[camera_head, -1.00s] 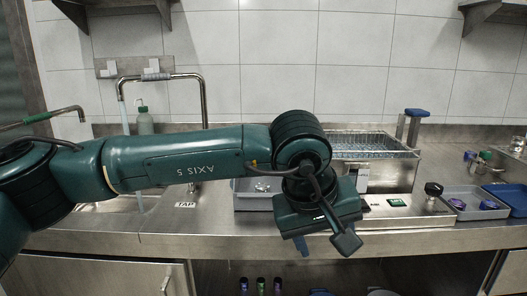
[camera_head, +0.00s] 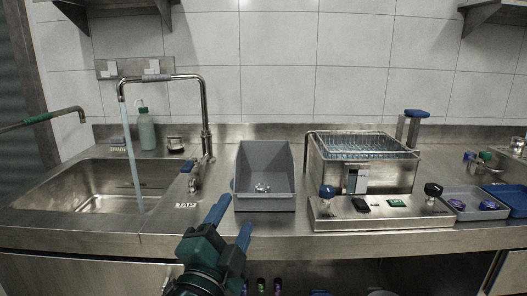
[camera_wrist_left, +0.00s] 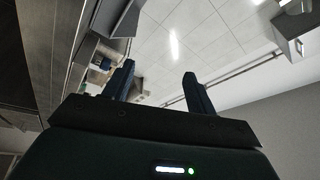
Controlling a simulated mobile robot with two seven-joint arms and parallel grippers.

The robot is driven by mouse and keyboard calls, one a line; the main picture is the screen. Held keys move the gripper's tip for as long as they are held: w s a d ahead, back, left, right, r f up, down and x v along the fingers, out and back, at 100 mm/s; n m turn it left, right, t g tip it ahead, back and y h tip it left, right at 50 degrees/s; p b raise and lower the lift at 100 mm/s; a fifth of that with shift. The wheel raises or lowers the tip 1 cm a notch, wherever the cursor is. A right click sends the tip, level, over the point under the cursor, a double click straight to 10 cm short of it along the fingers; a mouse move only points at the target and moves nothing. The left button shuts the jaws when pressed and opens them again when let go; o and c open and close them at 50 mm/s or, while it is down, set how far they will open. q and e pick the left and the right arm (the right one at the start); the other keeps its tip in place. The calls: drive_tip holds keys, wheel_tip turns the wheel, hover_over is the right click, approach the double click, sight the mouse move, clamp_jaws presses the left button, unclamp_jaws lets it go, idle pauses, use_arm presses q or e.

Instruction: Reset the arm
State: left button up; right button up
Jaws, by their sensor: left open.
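My left gripper (camera_head: 231,228) is at the lower middle of the head view, in front of the counter's front edge, with its blue fingers pointing up. The fingers are apart and nothing is between them. In the left wrist view the two fingers (camera_wrist_left: 160,88) also stand apart and empty, with the ceiling and wall behind them. My right gripper is not in view.
A grey bin (camera_head: 265,205) holding small clear items stands on the counter. To its right is a steel bath (camera_head: 390,177) with a knobbed panel (camera_head: 380,221). The sink (camera_head: 75,205) has its tap (camera_head: 205,115) running. Trays (camera_head: 460,212) sit at far right.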

use_arm(q)
drive_tip(key=s+a+f+n+g+y, duration=0.1)
drive_tip(key=a+f+n+g+y, duration=0.15)
drive_tip(key=f, duration=0.35)
drive_tip(key=s+a+f+n+g+y, duration=0.2)
drive_tip(key=a+f+n, duration=0.2)
drive_tip(key=f, duration=0.2)
drive_tip(key=s+a+f+n+g+y, duration=0.1)
drive_tip(key=s+a+f+n+g, duration=0.4)
drive_tip(key=s+f, duration=0.5)
drive_tip(key=s+a+f+n+g, duration=0.35)
drive_tip(key=s+f+g, duration=0.4)
drive_tip(key=s, duration=0.45)
drive_tip(key=w+d+r+m+t+h+p, duration=0.1)
drive_tip(key=w+d+r+t+p, duration=0.2)
drive_tip(key=p, duration=0.6)
drive_tip(key=w+d+r+t+h+p, duration=0.2)
drive_tip(key=w+r+t+p, duration=0.1)
drive_tip(key=r+p, duration=0.5)
drive_tip(key=shift+w+d+r+m+t+p, duration=0.3)
drive_tip(key=shift+w+d+m+t+p, duration=0.1)
drive_tip(key=shift+t+p, duration=0.45)
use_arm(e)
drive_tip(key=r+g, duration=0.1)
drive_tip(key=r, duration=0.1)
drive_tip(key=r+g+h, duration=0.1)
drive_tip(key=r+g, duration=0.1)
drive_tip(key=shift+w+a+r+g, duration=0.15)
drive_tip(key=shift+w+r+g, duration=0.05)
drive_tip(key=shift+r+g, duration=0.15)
